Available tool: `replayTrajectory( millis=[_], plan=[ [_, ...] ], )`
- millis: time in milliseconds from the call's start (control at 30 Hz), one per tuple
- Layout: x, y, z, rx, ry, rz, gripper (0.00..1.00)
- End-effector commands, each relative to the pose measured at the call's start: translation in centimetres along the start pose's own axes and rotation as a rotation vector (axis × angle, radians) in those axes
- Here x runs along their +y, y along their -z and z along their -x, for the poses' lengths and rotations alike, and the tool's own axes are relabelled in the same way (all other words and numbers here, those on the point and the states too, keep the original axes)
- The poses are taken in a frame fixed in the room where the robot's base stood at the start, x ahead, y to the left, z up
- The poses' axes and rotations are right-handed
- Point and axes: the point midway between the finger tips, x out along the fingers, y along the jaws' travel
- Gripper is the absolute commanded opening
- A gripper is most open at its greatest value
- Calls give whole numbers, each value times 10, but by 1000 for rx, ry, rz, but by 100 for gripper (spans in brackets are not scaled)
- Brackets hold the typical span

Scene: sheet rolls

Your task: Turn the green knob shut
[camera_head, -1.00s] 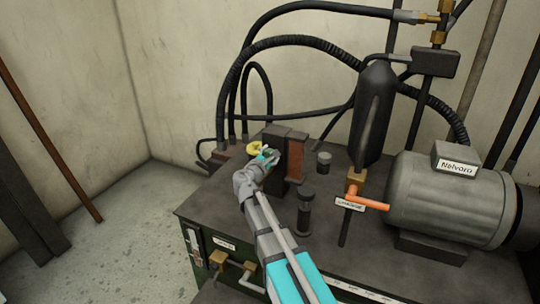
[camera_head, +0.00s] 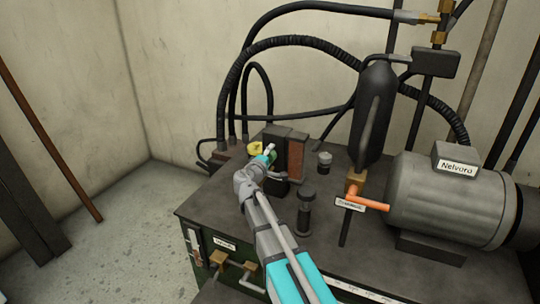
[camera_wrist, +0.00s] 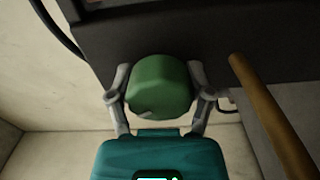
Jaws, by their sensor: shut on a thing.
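The green knob (camera_wrist: 160,86) fills the middle of the wrist view, in front of a dark block (camera_wrist: 150,30). My gripper (camera_wrist: 160,92) has one grey finger on each side of the knob and is shut on it. In the head view my gripper (camera_head: 268,152) reaches the left face of the dark block (camera_head: 284,148). A little of the green knob (camera_head: 273,155) shows there, mostly hidden by my gripper. I cannot tell from these frames how far the knob is turned.
A yellow part (camera_head: 254,148) sits just left of my gripper. A brown rod (camera_wrist: 265,110) runs close on the right in the wrist view. A black cylinder (camera_head: 305,212), an orange-handled valve (camera_head: 368,202) and a grey motor (camera_head: 445,200) stand to the right on the bench.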

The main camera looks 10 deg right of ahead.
Motion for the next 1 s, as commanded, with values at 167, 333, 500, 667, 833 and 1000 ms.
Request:
replayTrajectory(
  millis=[167,333,500,667,833,1000],
  plan=[
    [1,1,-1,1,-1,-167,19],
    [1,1,-1,2,-1,-322,19],
    [1,1,-1,2,-1,-452,19],
    [1,1,-1,2,-1,-538,19],
    [1,1,-1,2,-1,-587,19],
    [1,1,-1,1,-1,-605,19]
  ],
)
